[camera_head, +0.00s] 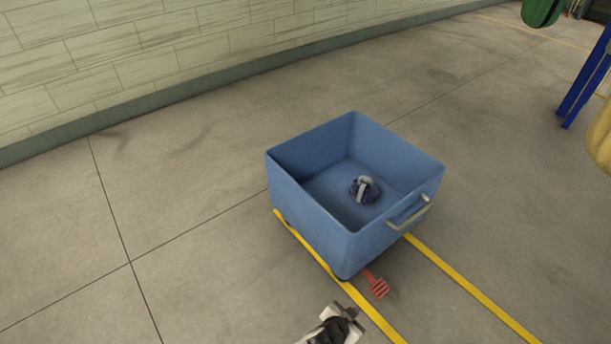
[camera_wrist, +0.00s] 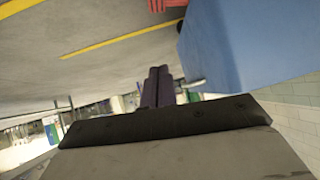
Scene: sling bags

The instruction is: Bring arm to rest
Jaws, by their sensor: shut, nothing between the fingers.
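My gripper (camera_head: 347,313) shows at the bottom of the head view, in front of the near corner of a blue cart and outside it. In the wrist view my gripper's dark fingers (camera_wrist: 157,76) are together with nothing between them. The blue cart (camera_head: 310,222) is open-topped with a pale handle on its right side. A small dark blue and grey item (camera_head: 364,190) lies on the cart's floor. The cart's blue wall also fills the upper right of the wrist view (camera_wrist: 255,45).
A red pedal-like part (camera_head: 376,284) sticks out low at the cart's near corner. Yellow lines mark the concrete floor. A pale block wall (camera_head: 120,60) runs along the back left. A blue post frame (camera_head: 582,80) stands at the right. The floor left of the cart is clear.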

